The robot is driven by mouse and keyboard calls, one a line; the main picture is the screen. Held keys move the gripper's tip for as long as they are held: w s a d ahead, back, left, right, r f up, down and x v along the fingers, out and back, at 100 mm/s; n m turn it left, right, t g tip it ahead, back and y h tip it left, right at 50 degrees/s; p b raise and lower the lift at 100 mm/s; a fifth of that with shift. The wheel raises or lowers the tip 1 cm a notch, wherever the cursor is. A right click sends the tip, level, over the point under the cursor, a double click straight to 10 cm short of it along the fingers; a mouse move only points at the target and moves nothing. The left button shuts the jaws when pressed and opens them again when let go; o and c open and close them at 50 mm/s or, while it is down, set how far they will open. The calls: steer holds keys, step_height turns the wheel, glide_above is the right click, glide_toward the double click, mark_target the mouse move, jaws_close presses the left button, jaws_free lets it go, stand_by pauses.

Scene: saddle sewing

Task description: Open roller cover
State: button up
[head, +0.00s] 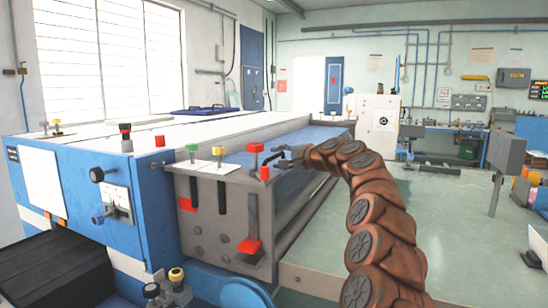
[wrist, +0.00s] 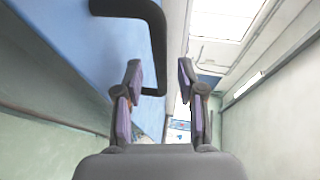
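The roller cover is most likely the blue panel (wrist: 62,48) at the left of the wrist view; it also shows as a blue strip (head: 318,137) along the machine in the head view. A dark curved handle (wrist: 158,48) is fixed to this panel. My gripper (wrist: 160,76) is open, its two purple-padded fingers spread on either side of the handle's lower bar. I cannot tell whether a finger touches the handle. In the head view my gripper (head: 284,158) is small, over the right end of the machine, and hides part of the handle area.
The grey end plate (head: 215,215) carries levers with green, yellow and red knobs. A red-topped lever (head: 254,160) stands close left of my gripper.

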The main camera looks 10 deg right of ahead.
steer(key=shift+p+x, duration=0.35)
steer(key=shift+x, duration=1.05)
jaws_close()
